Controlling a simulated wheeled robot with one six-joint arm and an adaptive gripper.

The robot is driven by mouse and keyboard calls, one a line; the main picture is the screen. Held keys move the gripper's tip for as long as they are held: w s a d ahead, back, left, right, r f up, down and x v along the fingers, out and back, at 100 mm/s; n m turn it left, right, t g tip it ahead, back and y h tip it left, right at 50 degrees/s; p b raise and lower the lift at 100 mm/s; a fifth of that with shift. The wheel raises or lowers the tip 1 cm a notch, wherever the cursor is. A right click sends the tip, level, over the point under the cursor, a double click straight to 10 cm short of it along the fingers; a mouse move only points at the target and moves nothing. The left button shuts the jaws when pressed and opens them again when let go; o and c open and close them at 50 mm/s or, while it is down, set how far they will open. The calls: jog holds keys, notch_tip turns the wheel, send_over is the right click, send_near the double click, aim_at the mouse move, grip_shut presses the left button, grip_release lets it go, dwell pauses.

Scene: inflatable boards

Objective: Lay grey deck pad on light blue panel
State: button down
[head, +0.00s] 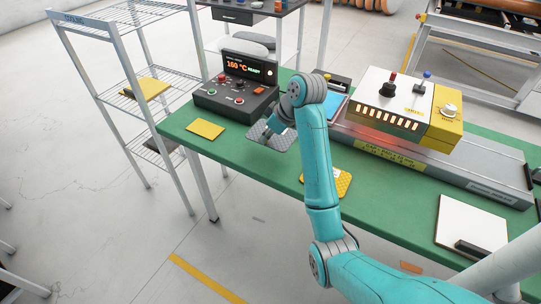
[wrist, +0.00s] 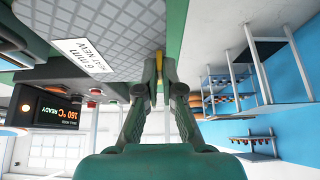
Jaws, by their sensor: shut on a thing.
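The grey deck pad (head: 284,143) is at the left part of the green table, in front of the control box. My gripper (head: 266,136) is shut on its edge. In the wrist view the grid-textured pad (wrist: 125,28) spreads out from the fingertips (wrist: 160,72), with a white label on it. I cannot tell whether the pad touches the table. The light blue panel (head: 334,104) lies to the right of the pad, at the near end of the grey machine bed. My arm hides part of it.
The control box (head: 236,98) reads 160 °C READY. A white-and-yellow heater unit (head: 400,103) stands over the bed at right. Yellow pads lie at left (head: 206,129) and behind my arm (head: 343,183). A white board (head: 470,222) lies at the right end of the green table (head: 400,215).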

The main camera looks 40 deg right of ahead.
jog(key=shift+f, duration=4.8)
jog(key=shift+f, duration=0.1)
jog(key=c, duration=1.3)
grip_release()
jog(key=shift+f, duration=0.1)
